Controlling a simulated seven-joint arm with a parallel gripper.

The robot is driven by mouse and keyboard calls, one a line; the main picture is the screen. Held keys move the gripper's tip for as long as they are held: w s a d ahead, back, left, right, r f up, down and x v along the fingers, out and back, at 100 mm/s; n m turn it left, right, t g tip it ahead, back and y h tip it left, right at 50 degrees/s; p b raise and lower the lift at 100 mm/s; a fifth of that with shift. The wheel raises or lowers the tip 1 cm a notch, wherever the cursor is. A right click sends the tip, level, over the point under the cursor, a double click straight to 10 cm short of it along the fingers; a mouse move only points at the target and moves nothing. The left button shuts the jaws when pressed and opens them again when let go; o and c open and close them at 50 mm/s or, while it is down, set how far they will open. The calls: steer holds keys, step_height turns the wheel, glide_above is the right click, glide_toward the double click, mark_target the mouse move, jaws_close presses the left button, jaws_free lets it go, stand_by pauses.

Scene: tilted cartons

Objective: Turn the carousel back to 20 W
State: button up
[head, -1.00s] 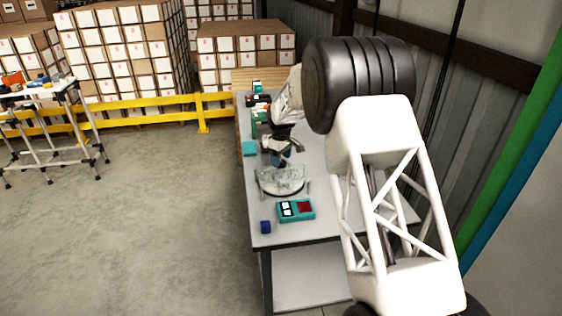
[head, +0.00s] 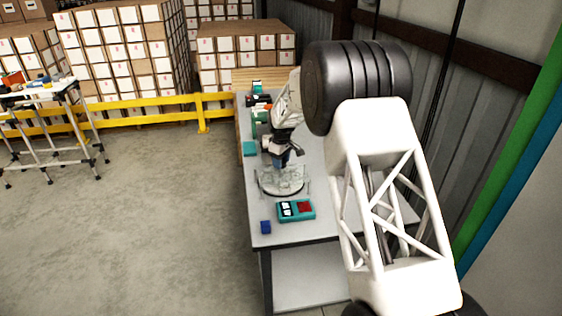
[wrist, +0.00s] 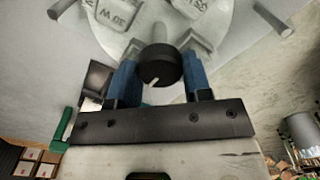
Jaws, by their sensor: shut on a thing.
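The carousel (head: 283,189) is a pale round disc on the bench with raised parts and thin pegs at its rim. In the wrist view its face (wrist: 175,18) fills the top, with raised plates bearing "W" lettering turned away from upright; I cannot read the numbers surely. A black round knob (wrist: 160,64) with a white pointer mark stands between the blue fingers of my gripper (wrist: 160,78). The fingers are shut on it from both sides. In the head view my gripper (head: 281,160) is over the carousel's far part, and the knob cannot be made out.
A teal block (head: 249,148) and several other items lie farther back along the bench (head: 330,222). A corrugated wall is at right.

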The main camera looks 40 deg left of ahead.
steer(key=shift+r+m, duration=0.1)
steer(key=shift+m, duration=8.9)
steer(key=o, duration=1.3)
